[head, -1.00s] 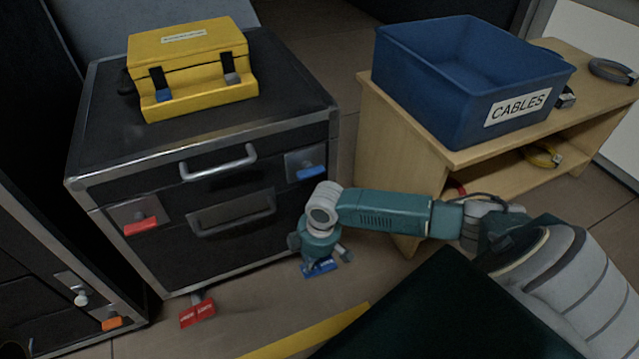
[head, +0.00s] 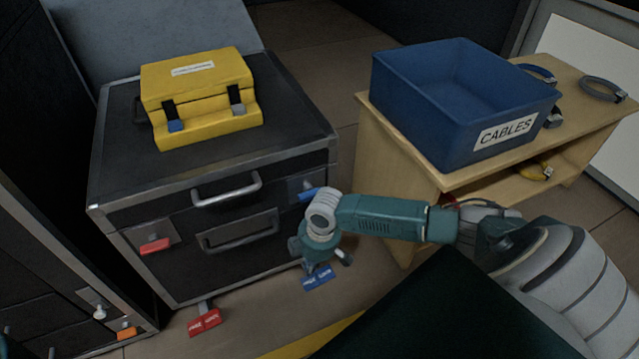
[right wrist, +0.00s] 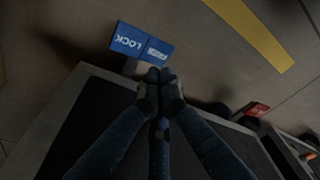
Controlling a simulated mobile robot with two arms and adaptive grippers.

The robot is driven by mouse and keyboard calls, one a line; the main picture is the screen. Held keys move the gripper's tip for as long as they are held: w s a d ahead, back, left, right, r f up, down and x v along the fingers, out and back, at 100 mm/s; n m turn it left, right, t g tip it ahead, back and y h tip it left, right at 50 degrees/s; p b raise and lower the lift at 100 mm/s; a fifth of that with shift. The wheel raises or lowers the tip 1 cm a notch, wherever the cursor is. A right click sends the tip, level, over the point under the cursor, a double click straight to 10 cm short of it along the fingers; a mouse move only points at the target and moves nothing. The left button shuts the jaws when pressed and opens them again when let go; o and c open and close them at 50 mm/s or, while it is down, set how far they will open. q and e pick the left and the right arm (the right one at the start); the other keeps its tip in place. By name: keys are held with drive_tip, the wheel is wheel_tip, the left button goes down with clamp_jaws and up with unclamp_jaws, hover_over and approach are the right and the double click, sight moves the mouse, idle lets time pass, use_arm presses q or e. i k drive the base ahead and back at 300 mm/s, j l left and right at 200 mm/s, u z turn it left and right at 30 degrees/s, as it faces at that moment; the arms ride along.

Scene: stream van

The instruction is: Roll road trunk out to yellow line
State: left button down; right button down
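The black road trunk (head: 150,206) with metal edges stands at the left in the head view. A yellow toolbox (head: 205,125) sits on its lid. A red pedal (head: 205,322) sticks out at its lower left, and a blue pedal (head: 317,279) marked LOCK and FREE at its lower right. My right gripper (head: 320,268) is low at the trunk's right front corner, just above the blue pedal. In the right wrist view its fingertips (right wrist: 160,77) are together and empty, close beside the blue pedal (right wrist: 140,42); contact is unclear. The yellow line (head: 315,338) crosses the floor in front.
A wooden shelf unit (head: 405,190) with a blue CABLES bin (head: 425,115) stands to the right of the trunk. Another dark case (head: 50,290) is close on the left. A strip of floor between the trunk and the yellow line is clear.

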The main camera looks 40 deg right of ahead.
sight(221, 248)
drive_tip(key=k, duration=1)
